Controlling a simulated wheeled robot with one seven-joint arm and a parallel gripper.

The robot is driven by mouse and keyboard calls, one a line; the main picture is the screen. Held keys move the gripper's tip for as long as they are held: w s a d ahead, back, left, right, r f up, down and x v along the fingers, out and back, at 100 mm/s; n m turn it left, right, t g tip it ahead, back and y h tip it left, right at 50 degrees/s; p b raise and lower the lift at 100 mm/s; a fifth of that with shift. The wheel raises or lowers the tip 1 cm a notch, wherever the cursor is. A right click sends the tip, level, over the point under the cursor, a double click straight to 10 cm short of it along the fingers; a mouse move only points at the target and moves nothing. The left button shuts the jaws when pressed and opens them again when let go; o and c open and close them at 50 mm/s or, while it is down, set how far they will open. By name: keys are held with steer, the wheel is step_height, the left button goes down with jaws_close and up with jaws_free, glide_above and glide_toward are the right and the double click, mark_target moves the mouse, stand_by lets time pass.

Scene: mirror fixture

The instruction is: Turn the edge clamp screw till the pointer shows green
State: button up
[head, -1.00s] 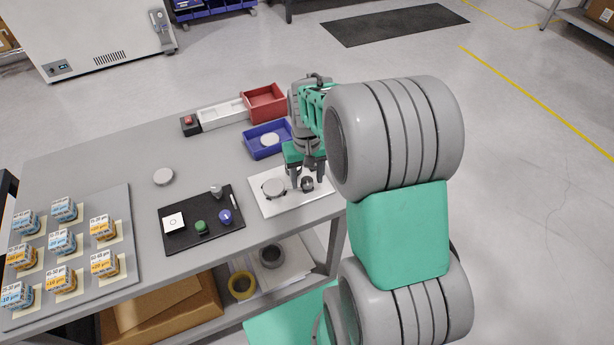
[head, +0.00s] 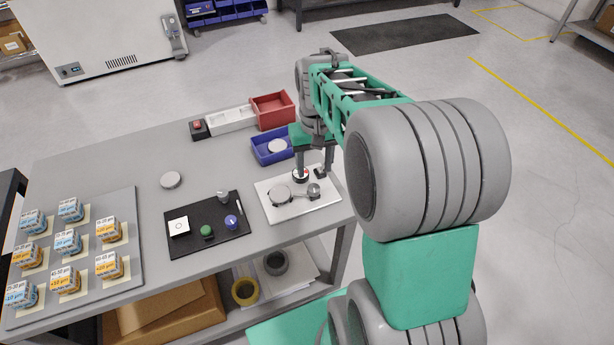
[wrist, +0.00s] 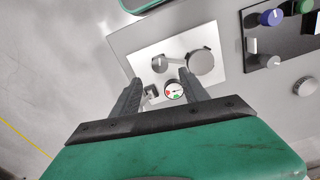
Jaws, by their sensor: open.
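The white fixture plate (head: 275,212) lies at the table's right end, with a round grey disc (head: 279,195) on it. A small grey knob (head: 313,189) stands beside the disc, with a bar between them; these also show in the wrist view as the disc (wrist: 200,62) and knob (wrist: 159,64). A small dial (wrist: 175,90) has red and green areas; its pointer reading is too small to tell. A small dark block (wrist: 152,91) sits left of it, perhaps the edge clamp; its screw is not clear. My gripper (head: 312,172) is open over the plate's back edge, holding nothing visible.
A black mat (head: 190,243) with a white square piece, green and blue knobs and a grey knob lies left of the plate. A blue bin (head: 262,157) and red bin (head: 272,120) stand behind. A loose grey disc (head: 171,180) lies on the open table.

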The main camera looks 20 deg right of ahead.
mark_target(314, 188)
steer(key=n+p, duration=0.2)
steer(key=p, duration=0.2)
steer(key=s+n+p, duration=0.1)
steer(key=n+p, duration=0.1)
steer(key=p, duration=0.2)
steer(key=shift+n, duration=0.3)
steer(key=shift+w+n, duration=0.5)
steer(key=shift+n, duration=0.7)
steer(key=shift+f, duration=0.25)
step_height(314, 188, down, 7)
steer(key=shift+f+p, duration=0.2)
steer(key=shift+p, duration=0.45)
steer(key=shift+c, duration=0.2)
jaws_close()
